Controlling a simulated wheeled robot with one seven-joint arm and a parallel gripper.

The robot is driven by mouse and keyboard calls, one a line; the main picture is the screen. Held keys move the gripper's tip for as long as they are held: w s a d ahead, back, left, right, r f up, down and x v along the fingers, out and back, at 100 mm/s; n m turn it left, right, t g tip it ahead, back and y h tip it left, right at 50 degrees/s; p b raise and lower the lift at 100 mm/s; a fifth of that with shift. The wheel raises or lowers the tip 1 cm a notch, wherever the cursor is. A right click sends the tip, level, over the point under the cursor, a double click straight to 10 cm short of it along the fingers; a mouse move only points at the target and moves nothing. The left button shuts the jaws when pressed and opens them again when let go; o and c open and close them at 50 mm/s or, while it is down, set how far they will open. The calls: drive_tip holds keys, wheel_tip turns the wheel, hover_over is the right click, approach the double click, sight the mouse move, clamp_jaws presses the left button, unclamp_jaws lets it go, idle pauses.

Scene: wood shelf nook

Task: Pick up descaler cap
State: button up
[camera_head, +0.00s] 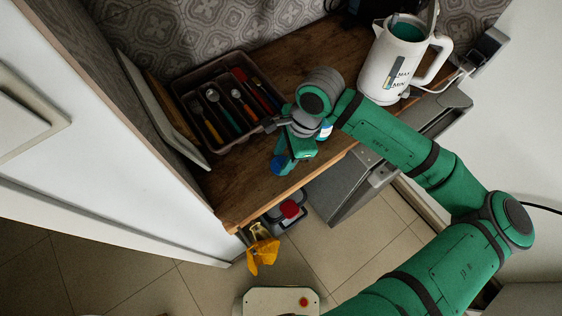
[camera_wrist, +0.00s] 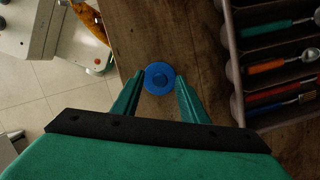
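The descaler cap is a round blue cap (camera_wrist: 159,78) with a raised middle. In the wrist view it lies on the brown wooden surface (camera_wrist: 190,35), centred between my fingertips. The blue cap also shows in the head view (camera_head: 278,164), near the front edge of the wooden counter. My gripper (camera_head: 288,156) is open and points down over the cap. One green finger is on each side of it. The fingers appear apart from the cap, though the exact height gap is hard to tell.
A cutlery tray (camera_head: 190,88) lies at the left, close to my gripper. A partly hidden bottle with a white and blue label (camera_head: 325,131) is behind my wrist. A white kettle (camera_head: 395,62) stands at the right. The counter's front edge (camera_head: 290,190) is close, with tiled floor below.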

drive_tip(key=shift+f, duration=0.1)
drive_tip(key=shift+c, duration=0.6)
clamp_jaws()
